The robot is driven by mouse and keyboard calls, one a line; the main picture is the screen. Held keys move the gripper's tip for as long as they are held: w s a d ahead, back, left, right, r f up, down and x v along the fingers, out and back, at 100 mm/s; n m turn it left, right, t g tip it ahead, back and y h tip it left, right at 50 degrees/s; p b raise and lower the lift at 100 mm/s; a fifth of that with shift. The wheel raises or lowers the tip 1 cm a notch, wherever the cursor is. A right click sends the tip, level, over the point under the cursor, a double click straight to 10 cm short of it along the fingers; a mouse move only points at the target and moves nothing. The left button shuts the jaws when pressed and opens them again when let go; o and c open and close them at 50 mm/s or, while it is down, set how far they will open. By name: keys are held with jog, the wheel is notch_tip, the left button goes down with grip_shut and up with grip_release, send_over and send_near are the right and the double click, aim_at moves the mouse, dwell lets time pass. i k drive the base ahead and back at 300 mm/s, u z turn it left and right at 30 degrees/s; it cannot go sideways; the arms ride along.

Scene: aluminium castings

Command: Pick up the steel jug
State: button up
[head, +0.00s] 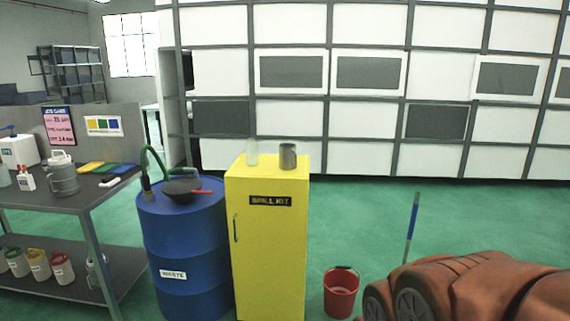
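A plain grey metallic cylindrical vessel (288,156), which looks like the steel jug, stands upright on top of the yellow spill kit cabinet (268,220), toward its right side. I cannot make out a handle or spout on it. A pale translucent bottle (252,153) stands to its left on the same top, a small gap apart. A larger grey jug with a white lid and a side handle (63,178) stands on the workbench at the left. My gripper is not in view.
A blue waste drum (185,245) with a black funnel (181,189) and green hose stands left of the cabinet. A red bucket (341,293) is on the floor to its right. The workbench (85,198) holds several containers. Green floor behind the cabinet is open.

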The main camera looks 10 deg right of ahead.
aim_at(287, 154)
jog(key=u, duration=0.6)
jog(key=i, duration=0.7)
jog(key=u, duration=0.65)
jog(key=i, duration=0.75)
jog(key=z, duration=0.6)
jog(key=i, duration=0.75)
jog(key=z, duration=1.05)
jog(key=i, duration=0.65)
